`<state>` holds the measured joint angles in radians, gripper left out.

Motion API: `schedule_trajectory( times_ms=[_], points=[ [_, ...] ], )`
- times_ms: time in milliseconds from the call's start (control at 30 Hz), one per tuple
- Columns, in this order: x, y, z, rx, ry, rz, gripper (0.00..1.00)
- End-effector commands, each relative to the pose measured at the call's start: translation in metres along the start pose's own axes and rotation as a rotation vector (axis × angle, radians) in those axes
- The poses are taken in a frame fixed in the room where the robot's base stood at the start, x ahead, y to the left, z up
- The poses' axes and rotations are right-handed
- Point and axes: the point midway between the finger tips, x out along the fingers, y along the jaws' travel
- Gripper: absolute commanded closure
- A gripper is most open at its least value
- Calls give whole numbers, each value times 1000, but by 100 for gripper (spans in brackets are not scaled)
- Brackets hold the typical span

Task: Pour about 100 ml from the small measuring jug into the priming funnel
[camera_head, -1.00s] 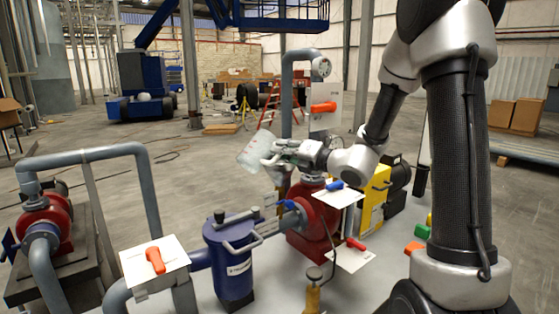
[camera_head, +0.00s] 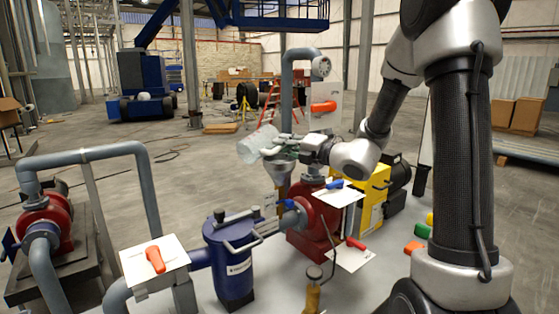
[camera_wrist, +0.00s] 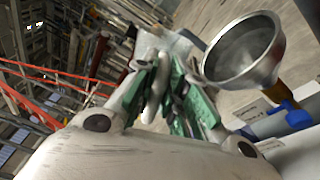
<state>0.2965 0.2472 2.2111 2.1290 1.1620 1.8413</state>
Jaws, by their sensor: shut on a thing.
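The small measuring jug (camera_head: 258,144) is a clear vessel held in the air, tilted, with its body to the left of my gripper (camera_head: 285,148). My gripper is shut on the jug's handle, which shows between the green fingers in the wrist view (camera_wrist: 157,88). The priming funnel (camera_head: 280,168) is a metal cone below and partly behind my gripper; its open mouth shows in the wrist view (camera_wrist: 243,50), to the right of the fingers and apart from the jug. I cannot tell how much liquid is in the jug, and no stream is visible.
A red pump (camera_head: 312,222), a yellow box (camera_head: 374,195) and a blue filter vessel (camera_head: 230,262) stand around the funnel. A grey pipe (camera_head: 287,90) rises behind it. White plates with blue and red handles (camera_head: 354,244) lie nearby.

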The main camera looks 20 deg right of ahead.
Motion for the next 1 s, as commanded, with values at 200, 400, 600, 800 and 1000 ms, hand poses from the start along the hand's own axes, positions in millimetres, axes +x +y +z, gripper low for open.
schedule_trajectory(
  times_ms=[200,400,600,800,1000],
  points=[
    [0,0,6,39,-1,2,100],
    [0,0,11,78,-1,3,100],
    [0,0,4,42,1,2,100],
    [0,-7,-9,-213,-2,-3,100],
    [0,-10,-12,-304,-2,-6,100]
  ],
)
